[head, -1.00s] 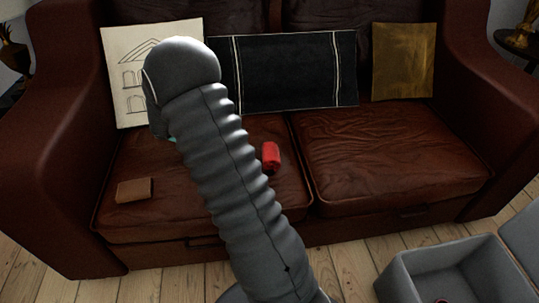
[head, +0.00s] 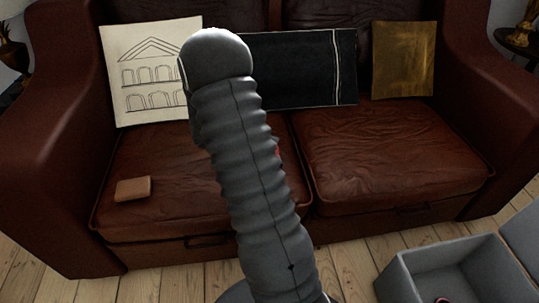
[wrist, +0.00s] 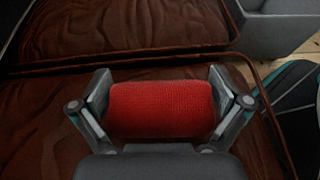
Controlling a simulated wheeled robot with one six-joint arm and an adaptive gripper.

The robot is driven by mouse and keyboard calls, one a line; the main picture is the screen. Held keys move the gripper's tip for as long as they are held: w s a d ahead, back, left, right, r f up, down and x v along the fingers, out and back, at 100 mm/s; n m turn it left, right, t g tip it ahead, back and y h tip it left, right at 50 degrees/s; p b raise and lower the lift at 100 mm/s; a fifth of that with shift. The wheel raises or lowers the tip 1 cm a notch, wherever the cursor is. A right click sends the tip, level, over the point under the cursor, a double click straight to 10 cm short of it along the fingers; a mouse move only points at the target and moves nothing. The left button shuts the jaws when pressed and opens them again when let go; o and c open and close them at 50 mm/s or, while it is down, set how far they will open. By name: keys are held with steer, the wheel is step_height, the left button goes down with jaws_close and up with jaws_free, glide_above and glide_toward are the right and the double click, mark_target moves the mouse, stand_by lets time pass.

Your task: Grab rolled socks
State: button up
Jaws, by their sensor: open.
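The rolled socks are a red knitted roll (wrist: 162,109) on the brown leather seat cushion, seen in the wrist view. My gripper (wrist: 162,96) is open, with one finger at each end of the roll. The roll lies between the fingers, close to both; I cannot tell whether either finger touches it. In the head view my arm hides nearly all of the socks; only a sliver of red (head: 278,148) shows at the arm's right edge. My gripper is hidden behind my arm there.
The brown leather sofa (head: 400,150) holds a brown wallet-like block (head: 133,189), a white pillow with a building drawing (head: 150,80), a black pillow (head: 295,70) and a gold pillow (head: 403,60). A grey open box (head: 420,275) stands on the floorboards at lower right.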

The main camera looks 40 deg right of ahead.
steer(key=shift+s, duration=0.1)
steer(key=c, duration=0.8)
steer(key=shift+d+f, duration=0.1)
